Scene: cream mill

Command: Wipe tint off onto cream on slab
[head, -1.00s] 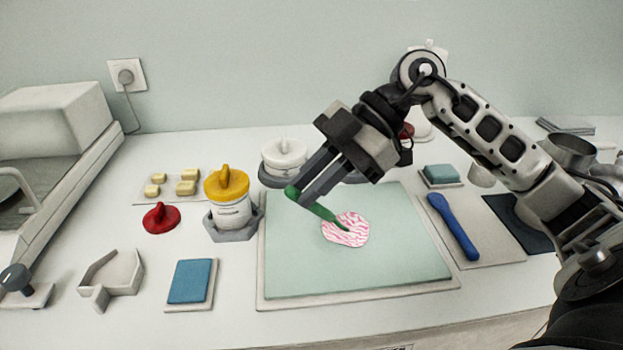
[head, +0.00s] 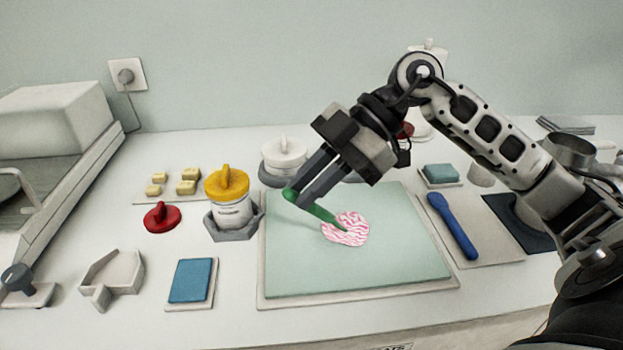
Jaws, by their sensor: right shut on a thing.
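My right gripper (head: 300,192) is shut on a green spatula (head: 322,213) and holds it tilted over the slab. The spatula's tip reaches down to the cream (head: 346,231), a round white patch with pink streaks. The tip seems to touch the cream, though the exact contact is too small to tell. The cream lies on the pale green slab (head: 400,270), near its middle. Pink tint shows as streaks across the cream. My left gripper is not in view.
Left of the slab stand a yellow-lidded jar (head: 229,205) in a grey holder, a red lid (head: 161,218) and a blue pad (head: 190,281). A blue spatula (head: 453,226) lies on a tray at right. A white-lidded jar (head: 283,155) stands behind the slab.

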